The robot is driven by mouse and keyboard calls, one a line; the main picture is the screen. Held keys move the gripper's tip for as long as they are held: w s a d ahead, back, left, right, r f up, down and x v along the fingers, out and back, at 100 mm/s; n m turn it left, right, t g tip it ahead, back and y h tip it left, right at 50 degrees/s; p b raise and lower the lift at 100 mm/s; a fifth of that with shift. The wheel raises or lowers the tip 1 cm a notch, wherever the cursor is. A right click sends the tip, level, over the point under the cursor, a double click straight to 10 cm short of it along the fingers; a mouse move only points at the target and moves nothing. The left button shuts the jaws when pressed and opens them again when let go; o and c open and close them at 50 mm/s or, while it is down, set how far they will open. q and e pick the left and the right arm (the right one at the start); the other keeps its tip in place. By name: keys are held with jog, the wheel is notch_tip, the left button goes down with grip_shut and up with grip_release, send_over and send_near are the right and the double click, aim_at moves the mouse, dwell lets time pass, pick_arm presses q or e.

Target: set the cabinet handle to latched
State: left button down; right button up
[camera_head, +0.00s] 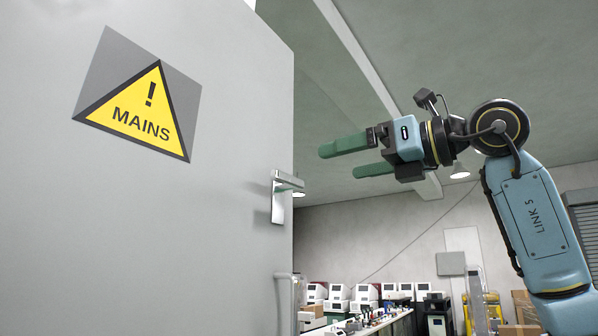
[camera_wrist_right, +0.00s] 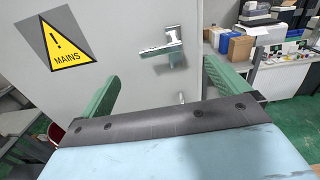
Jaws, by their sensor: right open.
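The grey cabinet door (camera_head: 225,215) fills the left of the head view. Its metal handle (camera_head: 287,181) sits near the door's right edge, with a lever on an upright plate. In the right wrist view the handle (camera_wrist_right: 162,49) shows its lever pointing left from the top of the plate, close to level. My right gripper (camera_head: 345,160) is open and empty, with green fingers. It is to the right of the handle and above it in the head view, apart from it. In the right wrist view the handle appears beyond the gap between the fingers. My left gripper is out of view.
A yellow MAINS warning sign (camera_head: 142,110) is on the door. A second pull or bar (camera_head: 286,300) shows lower at the door's edge. A bench (camera_head: 375,325) with boxes and devices stands far behind. The space around my right gripper looks clear.

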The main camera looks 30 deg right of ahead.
aim_at(280, 182)
jog(key=p+x, duration=0.1)
jog(key=x, duration=0.9)
jog(key=shift+p, duration=0.3)
